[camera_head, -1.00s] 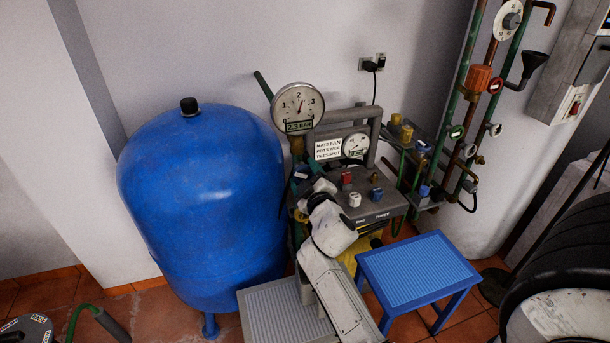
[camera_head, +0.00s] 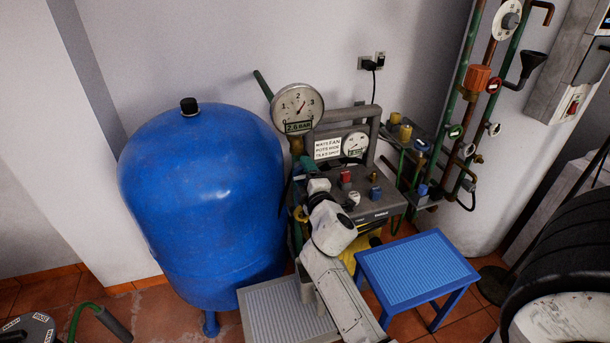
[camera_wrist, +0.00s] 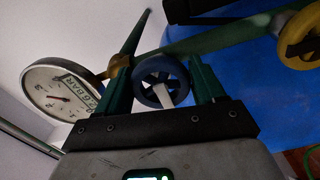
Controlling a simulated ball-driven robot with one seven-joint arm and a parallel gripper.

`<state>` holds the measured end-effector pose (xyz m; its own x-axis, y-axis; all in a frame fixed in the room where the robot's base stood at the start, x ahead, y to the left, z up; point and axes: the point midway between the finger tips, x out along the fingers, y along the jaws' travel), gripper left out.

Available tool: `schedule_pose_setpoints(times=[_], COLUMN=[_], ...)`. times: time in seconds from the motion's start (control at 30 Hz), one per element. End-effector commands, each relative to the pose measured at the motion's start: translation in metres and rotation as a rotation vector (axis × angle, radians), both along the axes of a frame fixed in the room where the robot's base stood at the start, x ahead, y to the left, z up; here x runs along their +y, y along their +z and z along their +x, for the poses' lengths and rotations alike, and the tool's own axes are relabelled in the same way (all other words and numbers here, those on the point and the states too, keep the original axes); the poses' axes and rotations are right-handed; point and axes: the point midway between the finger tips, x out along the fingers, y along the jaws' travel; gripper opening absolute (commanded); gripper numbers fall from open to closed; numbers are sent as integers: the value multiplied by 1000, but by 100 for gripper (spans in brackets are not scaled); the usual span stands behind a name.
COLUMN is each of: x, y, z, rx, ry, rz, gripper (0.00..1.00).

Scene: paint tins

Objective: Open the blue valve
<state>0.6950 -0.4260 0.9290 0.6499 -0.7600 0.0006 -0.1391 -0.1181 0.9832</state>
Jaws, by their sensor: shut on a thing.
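The blue valve (camera_wrist: 160,67) is a small round handwheel with a white mark across its lower part, seen in the wrist view on a green pipe. My gripper (camera_wrist: 164,84) is shut on it, with one green finger on either side of the wheel. In the head view my gripper (camera_head: 308,168) is beside the blue tank, below the large round gauge (camera_head: 298,101). The valve itself is hidden there behind my wrist and fingers. The gauge also shows in the wrist view (camera_wrist: 58,88); its label reads about 2.6 bar.
A yellow handwheel (camera_wrist: 300,40) is on the same pipe. The big blue tank (camera_head: 205,200) stands close on the left. A machine with small knobs (camera_head: 368,203) is on the right. A blue stool (camera_head: 418,270) and a grey step (camera_head: 285,318) stand in front.

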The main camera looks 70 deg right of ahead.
Motion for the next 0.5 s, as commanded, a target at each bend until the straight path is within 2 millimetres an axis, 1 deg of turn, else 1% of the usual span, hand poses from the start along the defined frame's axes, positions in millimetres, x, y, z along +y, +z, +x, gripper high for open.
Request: schedule_pose_setpoints(times=[0.33, 0.37, 0.5], x=[0, 0, 0], y=[-2, -2, -1], z=[0, 0, 0], rx=[4, 4, 4], ry=[0, 0, -1], rz=[0, 0, 0], gripper=[38, 69, 83])
